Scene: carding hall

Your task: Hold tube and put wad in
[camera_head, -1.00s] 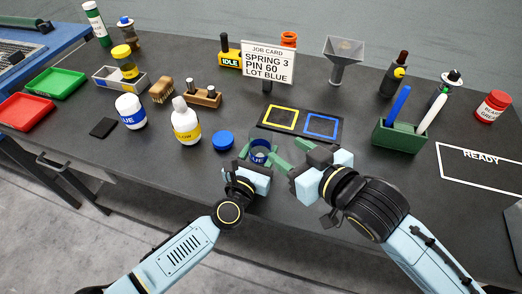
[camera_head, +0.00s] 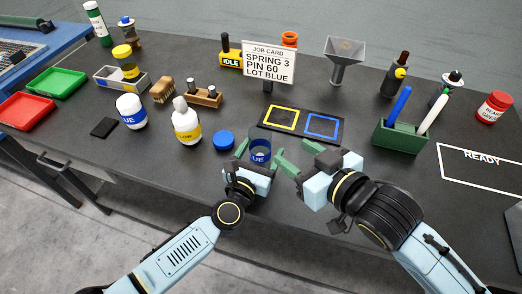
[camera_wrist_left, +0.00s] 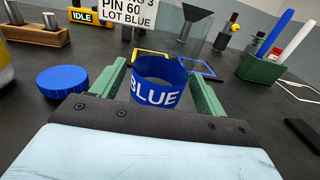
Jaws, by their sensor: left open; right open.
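I cannot make out a wad in either view; the inside of the tube is mostly hidden.
A blue lid (camera_head: 223,140) lies left of the tube. A dark mat (camera_head: 301,125) with yellow and blue squares lies behind it. White bottles (camera_head: 186,125) stand left, a green pen box (camera_head: 401,136) right, and a job card (camera_head: 268,63) behind.

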